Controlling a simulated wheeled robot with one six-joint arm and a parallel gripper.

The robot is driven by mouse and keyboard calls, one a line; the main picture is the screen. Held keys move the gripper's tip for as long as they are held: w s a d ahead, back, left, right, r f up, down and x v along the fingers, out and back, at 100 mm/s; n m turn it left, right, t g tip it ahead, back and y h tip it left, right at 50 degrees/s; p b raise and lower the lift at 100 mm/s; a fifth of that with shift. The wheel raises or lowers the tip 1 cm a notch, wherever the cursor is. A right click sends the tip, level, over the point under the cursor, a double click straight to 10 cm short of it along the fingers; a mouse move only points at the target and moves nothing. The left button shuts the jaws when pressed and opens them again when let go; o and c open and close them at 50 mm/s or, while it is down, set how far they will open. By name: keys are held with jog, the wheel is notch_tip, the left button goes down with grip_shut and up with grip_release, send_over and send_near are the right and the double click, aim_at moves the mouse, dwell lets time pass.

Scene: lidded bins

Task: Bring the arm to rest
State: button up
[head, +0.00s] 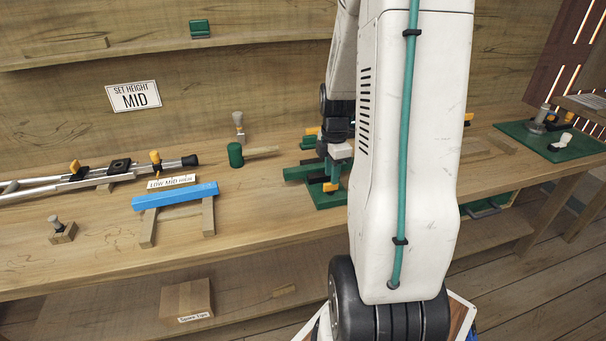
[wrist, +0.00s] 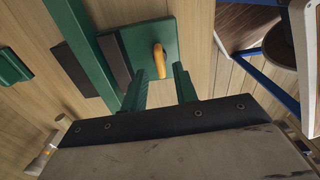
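My arm (head: 415,150) stands large in the front of the head view and hides part of the bench behind it. In the wrist view my gripper (wrist: 160,76) has two green fingers, set apart with a gap between them and nothing held. A green plate with a yellow-orange handle (wrist: 159,58) lies beyond the fingertips, and the handle shows in line with the gap. In the head view the gripper is low over this green fixture (head: 325,199), partly hidden by my arm. I cannot tell the exact clearance.
The wooden bench (head: 100,265) holds a blue bar on wooden supports (head: 175,195), a green mallet (head: 236,154) and a metal rod assembly (head: 90,177). A sign (head: 133,96) reads "SET HEIGHT MID". A cardboard box (head: 187,299) sits below. Another green plate (head: 552,141) is at right.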

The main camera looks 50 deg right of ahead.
jog(key=a+r+m, duration=0.5)
jog(key=a+r, duration=0.8)
jog(key=a, duration=0.4)
jog(key=s+a+r+m, duration=0.2)
jog(key=s+a+m, duration=0.1)
jog(key=s+a, duration=0.3)
jog(key=s+a+r+m+t, duration=0.1)
jog(key=s+a+r+m, duration=0.2)
jog(key=s+a, duration=0.3)
jog(key=shift+s+a+r+m, duration=0.35)
jog(key=shift+a+m, duration=0.25)
jog(key=shift+a, duration=0.1)
